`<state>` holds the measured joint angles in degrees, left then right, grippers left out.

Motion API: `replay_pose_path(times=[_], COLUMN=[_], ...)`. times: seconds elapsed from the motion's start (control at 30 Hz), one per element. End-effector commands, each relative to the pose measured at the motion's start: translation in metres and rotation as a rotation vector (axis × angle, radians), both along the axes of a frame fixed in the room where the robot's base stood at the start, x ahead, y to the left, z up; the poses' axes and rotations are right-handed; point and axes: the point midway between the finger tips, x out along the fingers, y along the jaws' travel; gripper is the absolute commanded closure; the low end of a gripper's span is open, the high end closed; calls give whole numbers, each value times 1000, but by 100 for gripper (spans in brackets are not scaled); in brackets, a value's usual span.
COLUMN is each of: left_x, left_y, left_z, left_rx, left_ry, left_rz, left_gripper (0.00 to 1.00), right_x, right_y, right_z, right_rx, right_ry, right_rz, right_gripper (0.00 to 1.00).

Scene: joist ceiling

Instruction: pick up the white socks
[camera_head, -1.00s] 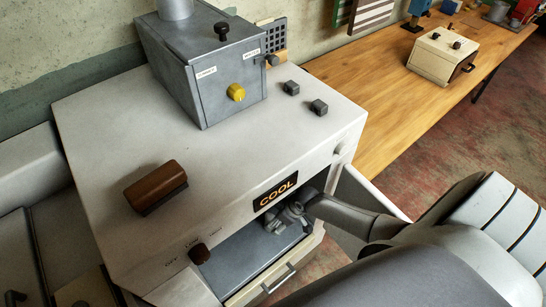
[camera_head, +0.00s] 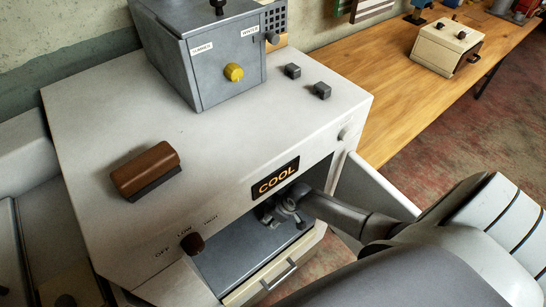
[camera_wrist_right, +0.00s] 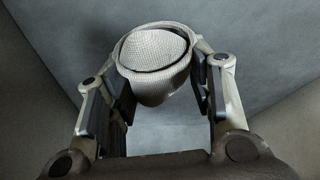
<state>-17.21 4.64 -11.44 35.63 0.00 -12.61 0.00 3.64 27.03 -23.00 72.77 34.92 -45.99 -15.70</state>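The white socks (camera_wrist_right: 155,60) show in the right wrist view as a pale, ribbed, rolled bundle with a round cuff. They sit between the fingertips of my right gripper (camera_wrist_right: 160,85), close to both finger pads. Whether the pads press on them or stand just clear, I cannot tell. In the head view my right gripper (camera_head: 283,212) reaches in from the right, inside the open compartment below the COOL sign. The socks are hard to make out there. My left gripper is not in view.
The compartment is in a white cabinet (camera_head: 90,130), with a grey floor (camera_head: 235,262) and a low front panel with a handle. A door (camera_head: 375,195) stands open at its right. A brown-handled block (camera_head: 146,170) and a grey box (camera_head: 215,65) sit on top. A wooden bench (camera_head: 390,110) runs behind.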

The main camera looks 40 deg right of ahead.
Motion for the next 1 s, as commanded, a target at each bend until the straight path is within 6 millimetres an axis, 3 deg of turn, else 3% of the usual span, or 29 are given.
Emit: replay_pose_path(times=[0.03, 0.13, 0.57, 0.73, 1.0], left_x=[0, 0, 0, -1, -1], left_y=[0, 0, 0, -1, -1], left_z=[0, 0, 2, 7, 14], left_rx=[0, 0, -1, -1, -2], left_ry=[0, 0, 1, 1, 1], left_rz=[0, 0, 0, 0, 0], left_gripper=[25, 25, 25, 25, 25], right_x=[0, 0, 0, 0, -23], right_y=[0, 0, 0, -1, 26], right_z=[0, 0, 9, 32, 72], right_rx=[0, 0, 0, -1, 1], right_ry=[0, 0, 0, -3, -2], right_rz=[0, 0, 1, 2, 3], right_gripper=[63, 76, 76, 76, 76])
